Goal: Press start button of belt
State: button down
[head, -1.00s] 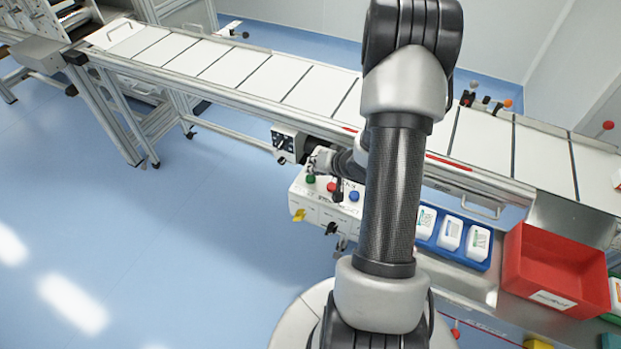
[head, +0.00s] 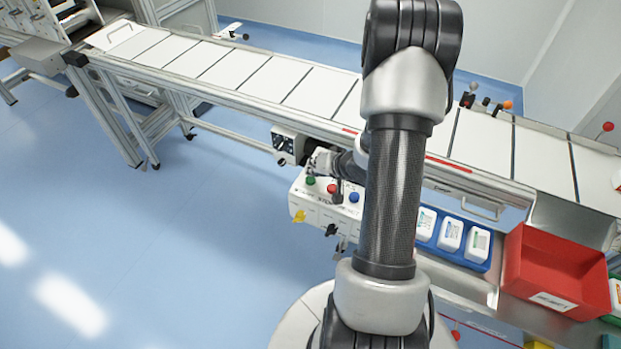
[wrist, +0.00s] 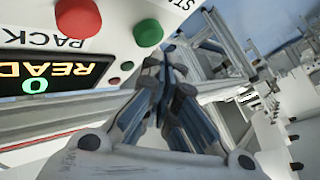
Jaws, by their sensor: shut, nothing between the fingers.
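A white control box (head: 322,209) below the belt carries a green button (head: 310,180), a red button (head: 332,188) and a blue button (head: 354,197). In the wrist view the green button (wrist: 148,32) is beside a cut-off label starting "STA", and the red button (wrist: 78,18) is by the word "PACK". A lit display (wrist: 45,75) reads "READY" and "0", upside down. My gripper (wrist: 165,78) is shut and empty, its tips just below and right of the green button in that view. I cannot tell whether they touch anything. In the head view, my gripper is small and partly hidden.
The long white belt (head: 235,66) runs behind the box. A small panel with dark knobs (head: 286,143) is mounted on its front side. A blue tray (head: 457,253) with white containers and a red bin (head: 515,265) stand at right. Open blue floor lies at left.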

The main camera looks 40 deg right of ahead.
jog(key=shift+f, duration=0.45)
